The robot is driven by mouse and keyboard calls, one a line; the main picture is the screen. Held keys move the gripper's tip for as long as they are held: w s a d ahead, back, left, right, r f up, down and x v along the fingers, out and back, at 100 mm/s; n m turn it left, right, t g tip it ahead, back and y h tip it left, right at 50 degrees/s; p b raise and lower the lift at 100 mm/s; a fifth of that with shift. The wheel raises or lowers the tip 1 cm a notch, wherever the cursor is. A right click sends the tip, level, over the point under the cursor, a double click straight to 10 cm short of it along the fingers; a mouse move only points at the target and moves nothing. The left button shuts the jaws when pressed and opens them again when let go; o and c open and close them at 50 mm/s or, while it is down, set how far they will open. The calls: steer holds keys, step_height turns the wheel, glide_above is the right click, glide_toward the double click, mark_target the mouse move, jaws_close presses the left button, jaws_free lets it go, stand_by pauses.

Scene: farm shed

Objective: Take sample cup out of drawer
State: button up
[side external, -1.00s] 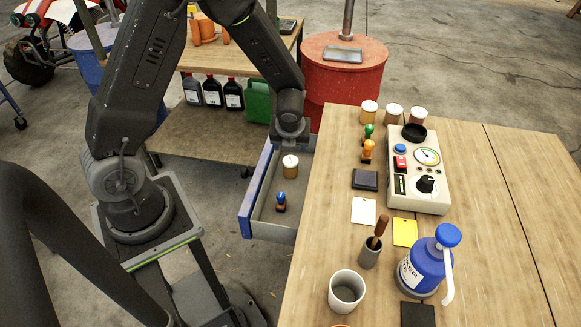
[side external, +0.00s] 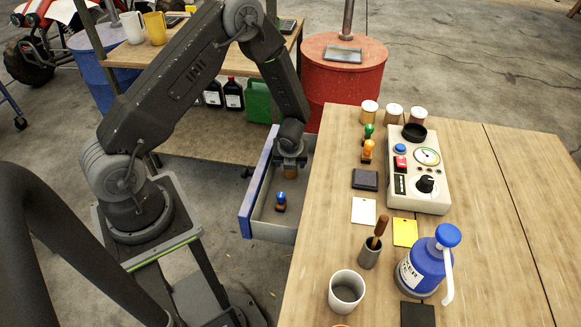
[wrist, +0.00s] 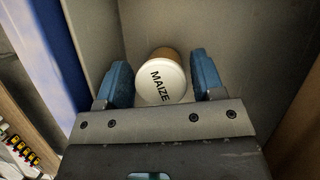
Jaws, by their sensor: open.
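The sample cup (wrist: 160,80) has a white lid marked MAIZE and a tan body. It stands inside the open drawer (side external: 270,233), which has a blue front and grey walls. My gripper (wrist: 160,82) is open, with one blue finger on each side of the cup and a small gap at each side. In the side external view my gripper (side external: 290,168) is down in the drawer and hides most of the cup; only a strip of its tan body (side external: 290,173) shows below.
A blue-handled stamp (side external: 281,201) stands in the drawer in front of the cup.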

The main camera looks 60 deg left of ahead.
steer(key=shift+c, duration=0.2)
steer(key=c, duration=0.7)
steer(key=shift+o, duration=0.2)
steer(key=shift+r, duration=0.15)
